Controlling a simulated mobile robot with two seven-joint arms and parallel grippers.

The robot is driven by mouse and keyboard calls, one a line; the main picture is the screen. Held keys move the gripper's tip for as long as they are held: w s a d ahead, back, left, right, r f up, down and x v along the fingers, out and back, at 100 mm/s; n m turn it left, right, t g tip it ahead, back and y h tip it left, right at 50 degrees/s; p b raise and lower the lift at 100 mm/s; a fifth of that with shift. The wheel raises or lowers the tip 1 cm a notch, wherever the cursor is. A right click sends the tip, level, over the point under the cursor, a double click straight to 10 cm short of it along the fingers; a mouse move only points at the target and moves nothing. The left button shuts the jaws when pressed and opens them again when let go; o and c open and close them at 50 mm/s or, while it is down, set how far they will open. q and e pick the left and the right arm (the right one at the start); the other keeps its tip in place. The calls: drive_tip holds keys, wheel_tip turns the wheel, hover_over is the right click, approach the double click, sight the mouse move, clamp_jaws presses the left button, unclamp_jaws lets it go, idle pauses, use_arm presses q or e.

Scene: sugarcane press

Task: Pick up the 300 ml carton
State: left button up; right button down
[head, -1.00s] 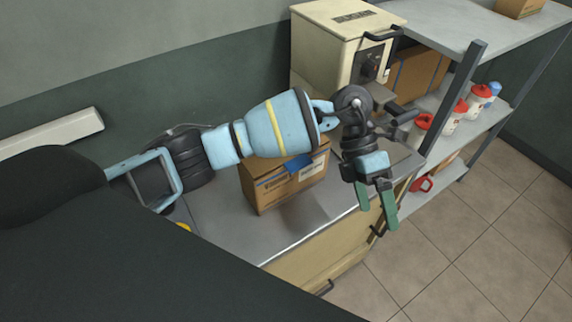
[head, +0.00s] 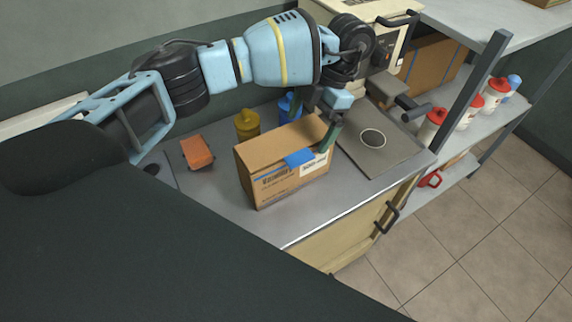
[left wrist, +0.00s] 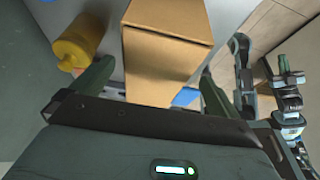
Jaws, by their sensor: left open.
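A brown cardboard carton (head: 272,165) with a blue patch and a white label stands on the metal counter; its print is too small to read. My left gripper (head: 322,122) is at the carton's back right top in the head view, one green finger beside the labelled end. In the left wrist view the open fingers of the left gripper (left wrist: 153,85) stand apart, with the carton (left wrist: 160,52) between and beyond them. Contact cannot be told. Parts of my other arm seem to show at the right of the left wrist view; its jaws are unclear.
A yellow bottle (head: 247,124) and a blue bottle (head: 289,107) stand behind the carton. An orange block (head: 197,152) lies left. A plate with a round hole (head: 372,139) is at right. Another carton (head: 432,66) and red-capped containers (head: 470,107) are on the shelf.

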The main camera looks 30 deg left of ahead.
use_arm(q)
drive_tip(key=shift+x, duration=2.9)
drive_tip(key=shift+w+a, duration=0.1)
drive_tip(key=c, duration=1)
